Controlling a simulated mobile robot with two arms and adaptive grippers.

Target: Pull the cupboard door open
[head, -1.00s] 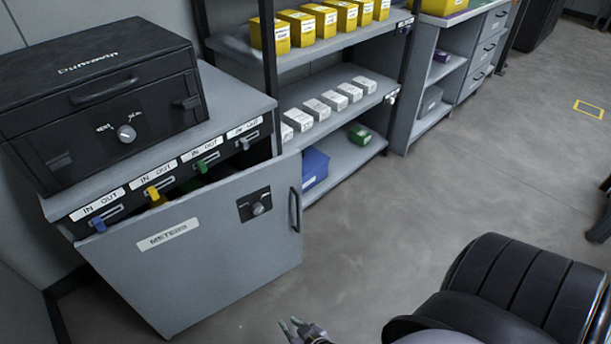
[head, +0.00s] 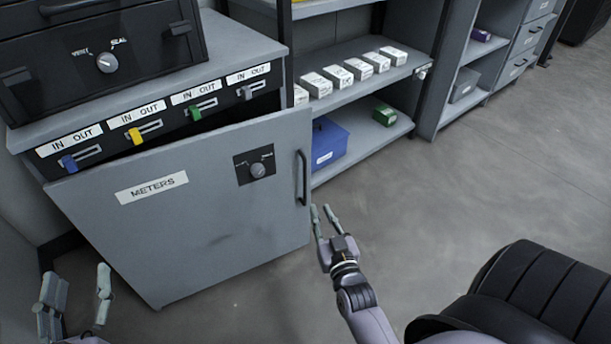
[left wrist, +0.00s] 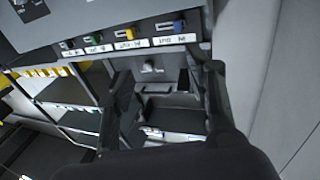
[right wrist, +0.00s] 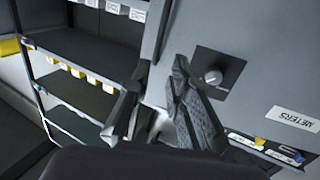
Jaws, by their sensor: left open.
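The grey cupboard door (head: 215,225) labelled METERS stands ajar, with a dark gap along its top edge. Its black vertical handle (head: 303,178) is at the right edge, beside a black plate with a knob (head: 258,170). My right gripper (head: 322,212) is just right of and below the handle, fingers apart with nothing seen between them. In the right wrist view the fingers (right wrist: 160,75) are in front of the door side, left of the knob (right wrist: 213,76). My left gripper (head: 77,278) is open and empty, low at the door's left; its fingers frame the left wrist view (left wrist: 170,80).
Coloured sliders (head: 136,135) line the cupboard's front above the door. A black case (head: 100,50) stands on top. A shelf rack (head: 345,85) with white boxes and a blue bin (head: 328,143) stands right of the door. The floor (head: 450,215) in front is mostly clear.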

